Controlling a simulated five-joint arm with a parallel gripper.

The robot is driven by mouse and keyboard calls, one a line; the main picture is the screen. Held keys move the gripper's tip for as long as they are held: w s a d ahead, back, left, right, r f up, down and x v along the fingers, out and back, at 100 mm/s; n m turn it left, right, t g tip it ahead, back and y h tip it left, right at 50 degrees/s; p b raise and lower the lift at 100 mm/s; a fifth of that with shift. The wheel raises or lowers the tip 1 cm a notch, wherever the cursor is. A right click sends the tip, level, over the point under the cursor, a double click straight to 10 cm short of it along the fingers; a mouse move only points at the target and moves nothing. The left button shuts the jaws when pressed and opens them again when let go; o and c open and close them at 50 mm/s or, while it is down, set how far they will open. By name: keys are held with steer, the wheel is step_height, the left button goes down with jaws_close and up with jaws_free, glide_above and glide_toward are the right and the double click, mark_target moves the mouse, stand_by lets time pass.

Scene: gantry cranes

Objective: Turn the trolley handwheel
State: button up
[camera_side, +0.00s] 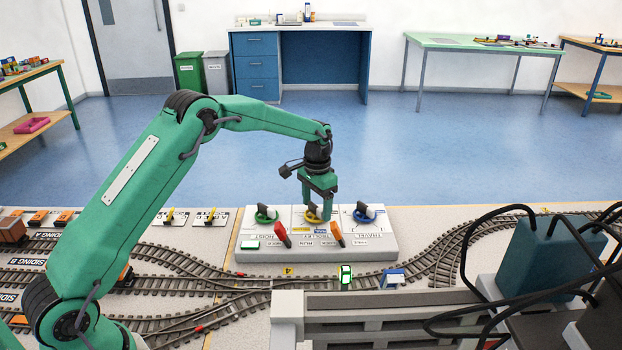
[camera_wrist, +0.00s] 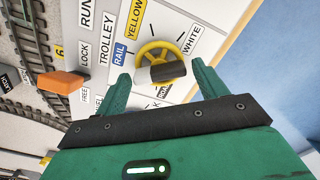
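The trolley handwheel is a yellow spoked wheel (camera_wrist: 160,52) with a black and white grip bar (camera_wrist: 168,71) across it. In the side view the yellow wheel (camera_side: 313,213) is the middle of three on a pale control panel (camera_side: 320,256), partly hidden by my gripper. My gripper (camera_side: 317,211) points down over it. In the wrist view my gripper (camera_wrist: 161,70) is open, one finger on each side of the wheel, with visible gaps. Whether the fingertips are level with the bar is unclear. Labels around the wheel include TROLLEY, RAIL, YELLOW and WHITE.
A green handwheel (camera_side: 266,215) is to the left and a blue one (camera_side: 364,214) to the right. A red lever (camera_side: 282,236) and an orange lever (camera_side: 337,235) stand in front of the wheels. Model track (camera_side: 220,287) runs along the panel's near side.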

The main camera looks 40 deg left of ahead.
steer(key=c, duration=0.7)
steer(key=shift+n, duration=0.4)
steer(key=n, duration=0.6)
steer(key=shift+r, duration=0.1)
steer(key=n, duration=0.7)
steer(key=shift+a, duration=0.1)
steer(key=o, duration=1)
steer(key=shift+c, duration=0.2)
